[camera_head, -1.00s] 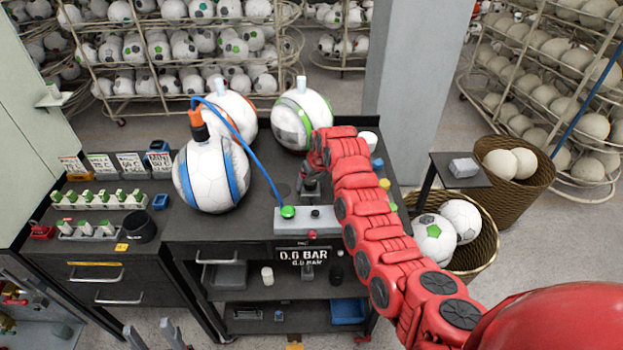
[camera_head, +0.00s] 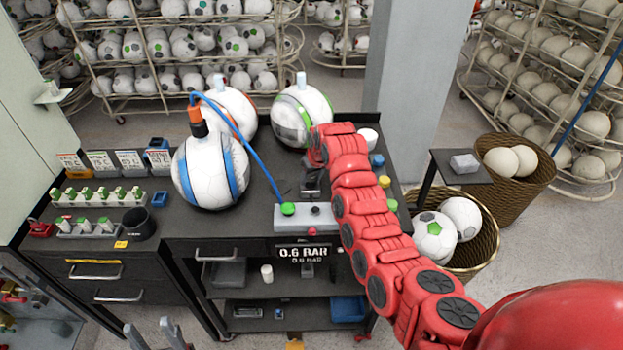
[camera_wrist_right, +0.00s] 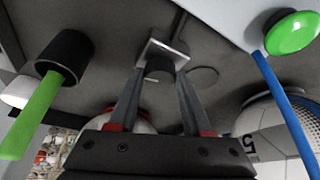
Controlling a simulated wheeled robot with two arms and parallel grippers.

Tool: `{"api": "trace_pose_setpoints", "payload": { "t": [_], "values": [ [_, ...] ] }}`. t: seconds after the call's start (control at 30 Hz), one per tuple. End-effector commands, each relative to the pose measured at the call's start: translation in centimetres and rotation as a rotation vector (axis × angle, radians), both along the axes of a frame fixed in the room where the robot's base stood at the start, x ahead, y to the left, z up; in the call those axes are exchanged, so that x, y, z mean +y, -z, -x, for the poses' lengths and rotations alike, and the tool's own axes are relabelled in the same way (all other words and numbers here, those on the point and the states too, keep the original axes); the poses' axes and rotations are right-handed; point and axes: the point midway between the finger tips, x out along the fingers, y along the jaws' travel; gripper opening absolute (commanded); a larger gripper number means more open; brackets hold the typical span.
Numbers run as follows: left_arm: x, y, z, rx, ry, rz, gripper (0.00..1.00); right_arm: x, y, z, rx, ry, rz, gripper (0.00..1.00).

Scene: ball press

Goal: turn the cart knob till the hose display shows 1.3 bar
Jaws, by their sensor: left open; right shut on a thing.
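The black-topped cart (camera_head: 248,222) carries a grey panel (camera_head: 327,217) with a green button-like fitting (camera_head: 288,208). The display (camera_head: 304,253) on its front reads 0.6 BAR. A blue hose (camera_head: 256,164) runs from the panel to an orange-and-black fitting (camera_head: 196,121) on a white ball with blue stripes (camera_head: 208,172). My right gripper (camera_head: 311,186) is over the cart top behind the panel. My left gripper (camera_head: 153,336) is open and empty at the bottom left.
Two more balls (camera_head: 302,117) (camera_head: 236,108) stand at the back of the cart. Coloured small containers (camera_head: 377,160) line its right side. A drawer unit (camera_head: 95,270) with bottles and cards adjoins on the left. Baskets of balls (camera_head: 470,254) stand right.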

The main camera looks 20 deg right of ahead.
Motion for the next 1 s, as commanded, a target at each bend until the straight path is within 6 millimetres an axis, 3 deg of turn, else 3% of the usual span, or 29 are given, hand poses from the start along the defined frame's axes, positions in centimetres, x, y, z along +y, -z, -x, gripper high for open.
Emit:
{"api": "trace_pose_setpoints", "payload": {
  "t": [0.27, 0.7, 1.0],
  "values": [
    [0.0, 4.2, 0.0, 0.000, 0.000, 0.000, 0.50, 0.4, 0.8, -0.1, -0.005, 0.165, 0.000, 0.00],
    [0.0, 12.2, 0.0, 0.000, 0.000, 0.000, 0.50, 0.6, 0.7, -0.2, -0.004, 0.576, -0.001, 0.00],
    [0.0, 15.6, 0.0, 0.000, 0.000, 0.000, 0.50, 0.7, 0.5, -0.2, 0.000, 0.809, 0.000, 0.00]
  ]
}}
